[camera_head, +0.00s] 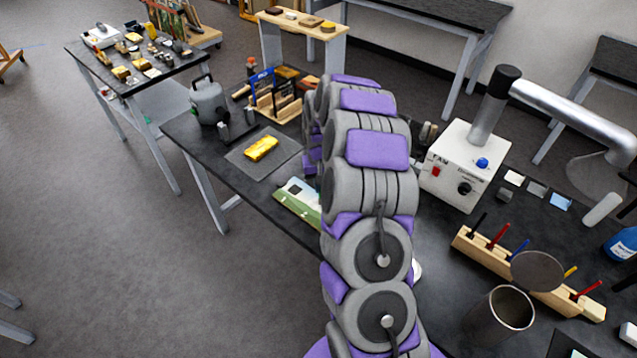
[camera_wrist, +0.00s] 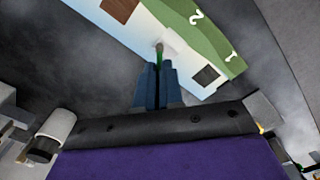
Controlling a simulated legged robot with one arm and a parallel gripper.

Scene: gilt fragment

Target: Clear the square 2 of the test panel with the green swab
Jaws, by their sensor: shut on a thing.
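The test panel (camera_head: 297,203) lies on the dark bench, partly hidden by my arm in the head view. In the wrist view the panel (camera_wrist: 222,48) has a green strip with the numerals 2 and 1. A dark brown square (camera_wrist: 207,75) lies beside the 1, and another brown square (camera_wrist: 118,8) is at the top edge. The area beside the 2 looks pale. My gripper (camera_wrist: 157,85) is shut on the green swab (camera_wrist: 161,60). The head view hides my gripper behind my arm.
A gold fragment (camera_head: 261,148) lies on a grey mat (camera_head: 283,158) left of the panel. A white fume unit (camera_head: 452,170), a wooden rack (camera_head: 475,250) of coloured swabs and a metal cup (camera_head: 498,318) stand to the right. Clamps and a grey canister (camera_head: 208,102) stand behind.

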